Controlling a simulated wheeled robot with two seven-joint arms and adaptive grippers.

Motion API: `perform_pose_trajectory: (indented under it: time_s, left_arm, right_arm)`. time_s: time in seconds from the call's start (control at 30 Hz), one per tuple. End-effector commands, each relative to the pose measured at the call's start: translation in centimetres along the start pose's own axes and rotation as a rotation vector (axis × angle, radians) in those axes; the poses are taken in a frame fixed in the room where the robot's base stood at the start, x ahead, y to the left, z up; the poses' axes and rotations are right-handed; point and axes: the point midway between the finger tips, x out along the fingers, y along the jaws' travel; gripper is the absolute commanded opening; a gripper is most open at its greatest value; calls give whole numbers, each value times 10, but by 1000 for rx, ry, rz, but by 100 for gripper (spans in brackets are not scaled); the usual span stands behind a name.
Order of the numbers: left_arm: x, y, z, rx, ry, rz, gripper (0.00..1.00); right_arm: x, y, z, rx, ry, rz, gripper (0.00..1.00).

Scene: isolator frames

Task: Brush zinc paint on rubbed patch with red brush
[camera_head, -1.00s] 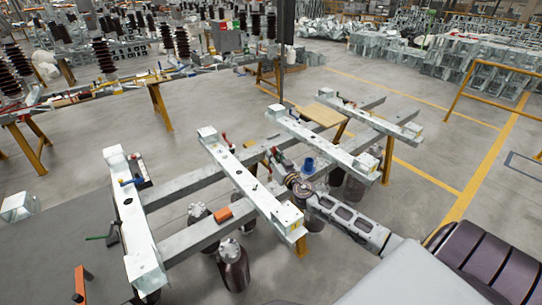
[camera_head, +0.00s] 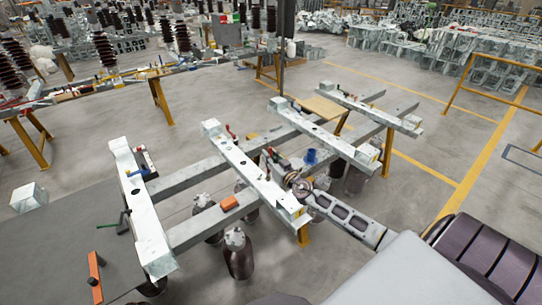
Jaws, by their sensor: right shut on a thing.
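My right gripper (camera_head: 270,158) comes in from the lower right. It is low over the frames, just right of the middle white steel beam (camera_head: 238,163). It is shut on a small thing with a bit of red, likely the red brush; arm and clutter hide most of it. Another red-handled tool (camera_head: 230,131) lies at that beam's far part. A blue pot (camera_head: 310,157) stands right of the gripper; I cannot tell whether it holds the zinc paint. I cannot make out the rubbed patch. My left gripper is not in view.
An orange block (camera_head: 229,203) lies on a grey cross rail. Dark insulators (camera_head: 238,252) stand beneath the frames. Another white beam (camera_head: 145,215) lies to the left, beside a grey tabletop (camera_head: 70,240). Yellow trestle legs (camera_head: 388,150) stand at the right.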

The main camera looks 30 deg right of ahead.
Motion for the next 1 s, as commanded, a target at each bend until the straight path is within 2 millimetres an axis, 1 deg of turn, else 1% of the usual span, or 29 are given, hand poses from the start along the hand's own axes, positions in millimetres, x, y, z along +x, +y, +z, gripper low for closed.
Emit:
perform_pose_trajectory:
  time_s: [0.17, 0.77, 1.0]
  left_arm:
    - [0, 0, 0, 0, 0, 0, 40]
    - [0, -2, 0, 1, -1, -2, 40]
    - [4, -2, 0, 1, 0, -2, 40]
  right_arm:
    - [0, -5, 3, -30, -9, -26, 0]
    - [0, -5, 3, -56, -16, -26, 0]
    - [0, -5, 8, -57, -16, -25, 0]
